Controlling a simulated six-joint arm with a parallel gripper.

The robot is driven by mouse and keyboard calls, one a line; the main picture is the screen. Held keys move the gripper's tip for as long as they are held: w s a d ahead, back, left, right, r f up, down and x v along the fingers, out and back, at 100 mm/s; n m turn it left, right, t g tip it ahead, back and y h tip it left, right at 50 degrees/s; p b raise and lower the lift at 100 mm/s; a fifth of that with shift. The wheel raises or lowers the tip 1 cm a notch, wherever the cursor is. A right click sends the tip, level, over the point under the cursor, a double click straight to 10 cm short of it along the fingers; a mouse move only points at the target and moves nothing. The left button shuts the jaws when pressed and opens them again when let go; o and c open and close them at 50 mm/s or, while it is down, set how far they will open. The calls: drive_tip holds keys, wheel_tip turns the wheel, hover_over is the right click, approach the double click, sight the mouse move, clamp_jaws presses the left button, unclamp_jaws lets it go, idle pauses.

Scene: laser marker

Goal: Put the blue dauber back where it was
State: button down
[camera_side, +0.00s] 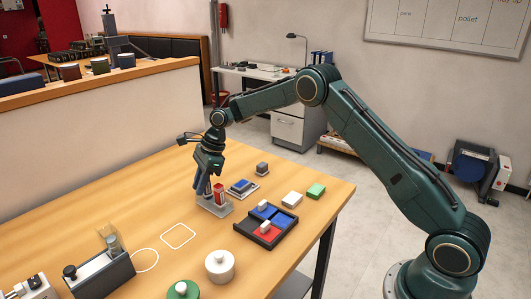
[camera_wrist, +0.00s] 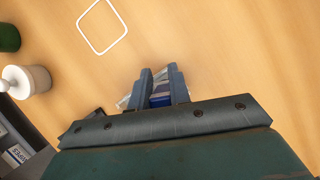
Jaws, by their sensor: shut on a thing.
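My gripper (camera_side: 203,186) points down at a small grey stand (camera_side: 216,209) near the middle of the table. In the wrist view, its fingers (camera_wrist: 159,85) are closed around a blue thing (camera_wrist: 160,98), which I take to be the blue dauber. The fingers hide most of it. A red dauber (camera_side: 219,193) stands upright at the same stand, just right of my fingers. The side view does not show clearly whether the blue dauber is seated in the stand or just above it.
A white jar (camera_side: 219,266) stands in front. A white square outline (camera_side: 178,236) marks clear tabletop.

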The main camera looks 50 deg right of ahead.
drive_tip(key=c, duration=1.3)
unclamp_jaws()
drive_tip(key=shift+r, duration=0.1)
drive_tip(key=shift+r, duration=0.5)
drive_tip(key=v, duration=1.2)
drive_tip(key=shift+s, duration=0.1)
